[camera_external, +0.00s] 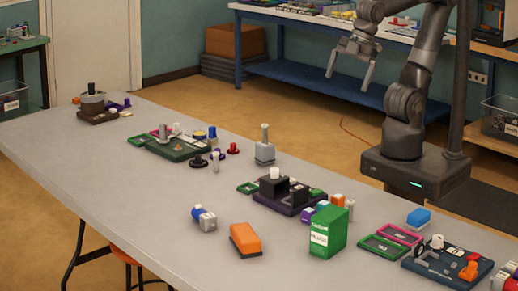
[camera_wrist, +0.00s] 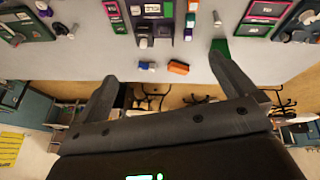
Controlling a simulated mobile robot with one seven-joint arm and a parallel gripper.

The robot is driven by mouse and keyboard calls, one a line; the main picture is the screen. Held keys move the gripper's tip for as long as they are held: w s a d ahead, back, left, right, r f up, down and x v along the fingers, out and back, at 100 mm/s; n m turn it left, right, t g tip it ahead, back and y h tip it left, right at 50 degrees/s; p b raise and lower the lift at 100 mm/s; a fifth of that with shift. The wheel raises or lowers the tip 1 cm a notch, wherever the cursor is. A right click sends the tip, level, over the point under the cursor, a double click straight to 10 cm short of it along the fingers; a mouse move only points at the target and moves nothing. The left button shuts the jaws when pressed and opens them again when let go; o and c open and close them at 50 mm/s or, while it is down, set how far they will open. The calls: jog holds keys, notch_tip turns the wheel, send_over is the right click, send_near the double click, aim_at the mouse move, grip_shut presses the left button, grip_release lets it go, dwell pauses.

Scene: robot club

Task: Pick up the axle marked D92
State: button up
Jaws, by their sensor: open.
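No marking D92 is readable in either view, so I cannot tell which piece is the axle. Possible shaft-like parts on the long table are a grey upright piece on a block (camera_external: 264,145), a small pale upright piece (camera_external: 216,161) and a blue-and-grey cylinder (camera_external: 204,218) lying near the front edge. My gripper (camera_external: 349,79) is open and empty, high above the floor beyond the table's far side, pointing down. In the wrist view its two fingers (camera_wrist: 165,66) are spread wide, with nothing between them but distant table and floor.
The grey table (camera_external: 105,163) holds a dark green tray (camera_external: 180,151), a dark purple fixture (camera_external: 287,196), an orange block (camera_external: 245,239), a tall green box (camera_external: 328,234) and a blue board (camera_external: 447,265) with parts. The table's left middle is bare. A blue workbench (camera_external: 290,66) stands behind.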

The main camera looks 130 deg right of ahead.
jog(key=s+m, duration=0.1)
jog(key=s+a+f, duration=0.1)
jog(key=s, duration=0.1)
jog(key=s+a+f+m, duration=0.1)
jog(key=shift+s+a+m+t+y, duration=0.25)
jog(key=shift+s+m+t+y, duration=0.05)
jog(key=shift+s+t+y, duration=0.1)
jog(key=shift+w, duration=0.1)
jog(key=c, duration=1.3)
jog(key=shift+o, duration=0.2)
jog(key=shift+w+r, duration=0.1)
